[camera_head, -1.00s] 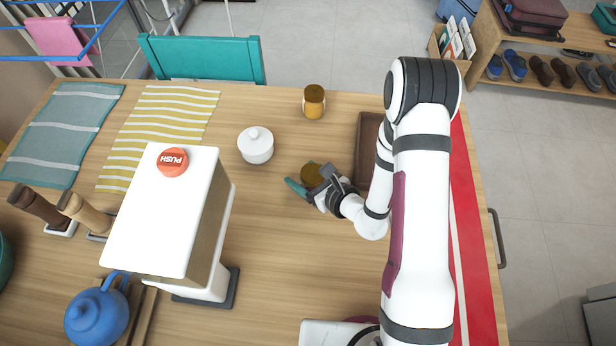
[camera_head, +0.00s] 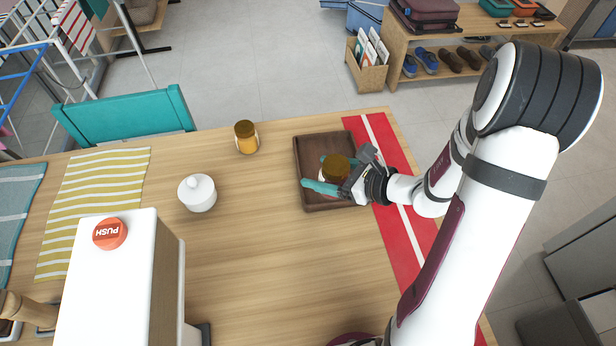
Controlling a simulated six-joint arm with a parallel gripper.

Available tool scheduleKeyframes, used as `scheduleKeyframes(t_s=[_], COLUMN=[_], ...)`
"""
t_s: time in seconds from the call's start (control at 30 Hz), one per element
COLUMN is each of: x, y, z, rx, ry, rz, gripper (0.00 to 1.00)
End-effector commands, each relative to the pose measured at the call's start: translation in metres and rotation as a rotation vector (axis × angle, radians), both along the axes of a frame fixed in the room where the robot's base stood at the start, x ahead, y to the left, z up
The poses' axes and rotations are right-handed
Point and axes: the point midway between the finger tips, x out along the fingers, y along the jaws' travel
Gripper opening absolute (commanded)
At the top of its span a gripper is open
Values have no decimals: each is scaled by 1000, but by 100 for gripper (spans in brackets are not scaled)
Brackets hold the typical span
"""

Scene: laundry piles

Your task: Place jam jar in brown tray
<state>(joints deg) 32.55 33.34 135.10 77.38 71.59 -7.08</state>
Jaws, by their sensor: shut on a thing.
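A jar with a brown lid (camera_head: 336,166) is held between the teal fingers of my gripper (camera_head: 332,179). My gripper is shut on it and comes from the right. The jar looks upright and is over the brown tray (camera_head: 311,145); I cannot tell whether it touches the tray floor. The tray is otherwise empty in the part I see.
A red striped runner (camera_head: 383,140) lies right of the tray. The middle of the table is clear.

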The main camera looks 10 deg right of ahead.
Motion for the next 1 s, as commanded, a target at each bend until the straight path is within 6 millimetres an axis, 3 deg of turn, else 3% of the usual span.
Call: scheduleKeyframes(t_s=[0.03, 0.2, 0.33, 0.43, 0.7, 0.87, 1.0], x=[6, 11, 8, 17, 62, 73, 73], y=[-21, -89, -116, -106, -41, -26, -26], z=[2, 4, 2, -9, -57, -71, -99], rx=[1, -8, -17, -16, -17, -17, -17], ry=[-7, 1, 18, 24, 24, 24, 24], rz=[-12, -31, -36, -32, -31, -36, -36], gripper=[0, 0, 0, 0, 0, 0, 0])
